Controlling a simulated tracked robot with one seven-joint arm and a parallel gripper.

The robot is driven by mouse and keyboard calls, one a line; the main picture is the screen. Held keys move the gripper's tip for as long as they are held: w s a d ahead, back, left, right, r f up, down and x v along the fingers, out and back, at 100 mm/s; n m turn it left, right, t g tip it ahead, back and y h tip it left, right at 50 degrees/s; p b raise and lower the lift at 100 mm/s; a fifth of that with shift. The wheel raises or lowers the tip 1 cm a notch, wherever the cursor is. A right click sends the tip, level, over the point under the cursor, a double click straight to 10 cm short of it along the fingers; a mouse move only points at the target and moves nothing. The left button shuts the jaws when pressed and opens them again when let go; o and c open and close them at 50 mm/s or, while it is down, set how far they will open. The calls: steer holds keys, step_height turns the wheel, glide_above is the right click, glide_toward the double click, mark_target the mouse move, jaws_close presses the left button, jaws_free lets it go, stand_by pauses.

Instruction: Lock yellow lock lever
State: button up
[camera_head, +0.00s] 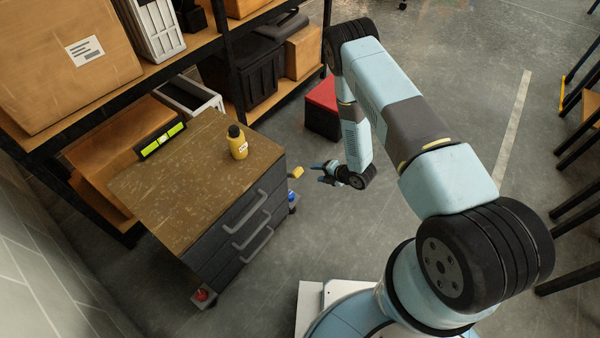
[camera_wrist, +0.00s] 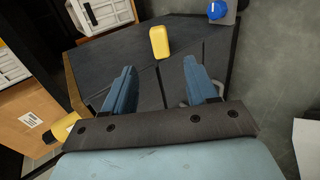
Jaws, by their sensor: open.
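The yellow lock lever (camera_head: 296,172) sticks out from the right end of the drawer cabinet (camera_head: 175,190), near its far corner. In the wrist view the yellow lock lever (camera_wrist: 160,42) is a small rounded block against the dark cabinet side. My gripper (camera_head: 319,172) is just right of the lever in the head view, its fingers pointing toward it. In the wrist view my gripper (camera_wrist: 160,68) is open and empty, with the lever ahead of the gap between its fingertips. I see no contact between them.
A blue knob (camera_head: 292,198) sits low beside the yellow lever, and a red one (camera_head: 201,295) at the near corner. A yellow bottle (camera_head: 238,143) stands on the cabinet top. Shelving is behind; a red box (camera_head: 322,107) is on the floor.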

mark_target(301, 172)
steer(key=x, duration=1.2)
steer(key=shift+a+f, duration=0.1)
steer(key=shift+a, duration=0.1)
jaws_close()
